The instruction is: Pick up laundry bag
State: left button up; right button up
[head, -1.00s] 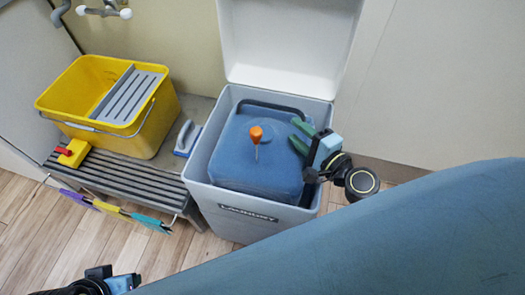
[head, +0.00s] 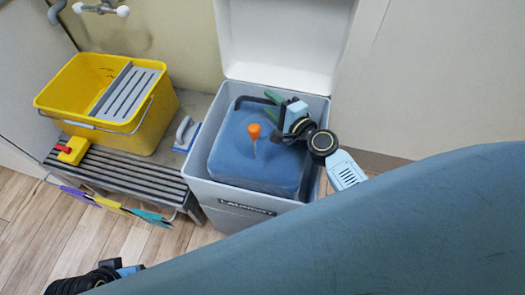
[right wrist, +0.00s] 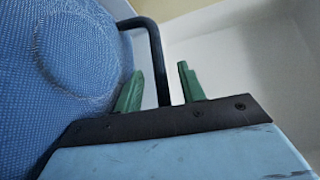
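The blue laundry bag (head: 232,160) sits in the open grey bin marked "LAUNDRY" (head: 240,222). Its black handle (head: 243,101) stands up along the bag's back edge. My right gripper (head: 271,97) is over the back of the bin at the handle. In the right wrist view the handle (right wrist: 152,45) passes down between the two green fingers of the right gripper (right wrist: 160,85), which stand apart with gaps beside it. The bag's blue mesh (right wrist: 75,60) is at left there. My left gripper (head: 122,271) is at the bottom left, its fingers not clearly seen.
An orange-topped pin (head: 254,132) shows at the bag's top. The bin's white lid (head: 285,45) stands open behind. A blue padded surface (head: 400,230) fills the lower right foreground.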

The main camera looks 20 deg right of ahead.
grip_shut()
dwell(1.3)
jog(key=shift+r, duration=0.2)
